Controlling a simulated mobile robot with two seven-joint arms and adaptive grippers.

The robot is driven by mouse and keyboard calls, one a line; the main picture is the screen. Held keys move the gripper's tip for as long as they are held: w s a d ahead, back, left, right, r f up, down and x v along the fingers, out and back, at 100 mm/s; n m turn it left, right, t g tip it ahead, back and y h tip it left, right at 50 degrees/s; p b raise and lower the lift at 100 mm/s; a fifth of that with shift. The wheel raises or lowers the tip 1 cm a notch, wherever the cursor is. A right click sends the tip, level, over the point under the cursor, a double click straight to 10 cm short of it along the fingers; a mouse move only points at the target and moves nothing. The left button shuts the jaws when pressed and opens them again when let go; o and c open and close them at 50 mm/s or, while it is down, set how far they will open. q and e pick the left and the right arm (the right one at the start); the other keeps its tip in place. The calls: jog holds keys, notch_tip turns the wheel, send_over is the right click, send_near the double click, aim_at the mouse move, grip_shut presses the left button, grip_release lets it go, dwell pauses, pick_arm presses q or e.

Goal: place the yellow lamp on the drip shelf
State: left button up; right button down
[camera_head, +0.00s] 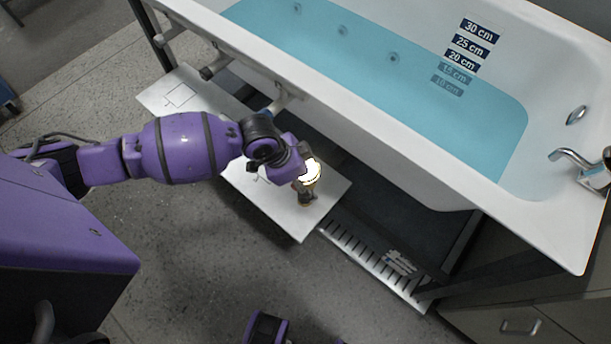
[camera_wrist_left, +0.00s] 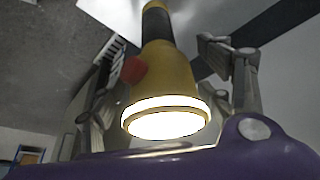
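The yellow lamp (camera_head: 311,170) is lit and stands on the right part of a pale board beside the bathtub, bright end up. In the left wrist view, the yellow lamp (camera_wrist_left: 168,78) has a glowing ring end towards the camera and a dark far end. My left gripper (camera_head: 305,186) is at the lamp. Its fingers are spread on both sides of the lamp, with a visible gap at the right finger; contact at the left finger is unclear. The drip shelf (camera_head: 355,250), a slotted metal strip, lies to the right of the board. My right gripper is not in view.
The pale board (camera_head: 285,215) has outlined marks. The white bathtub (camera_head: 400,165) with blue water rises behind the board and the shelf. A small pale ribbed item (camera_head: 399,262) lies on the drip shelf's right part; the slots to its left are clear. A drawer cabinet (camera_head: 530,318) stands at lower right.

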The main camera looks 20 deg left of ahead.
pick_arm(q)
jog(key=p+v, duration=0.2)
jog(key=v, duration=1)
jog(key=shift+r, duration=0.2)
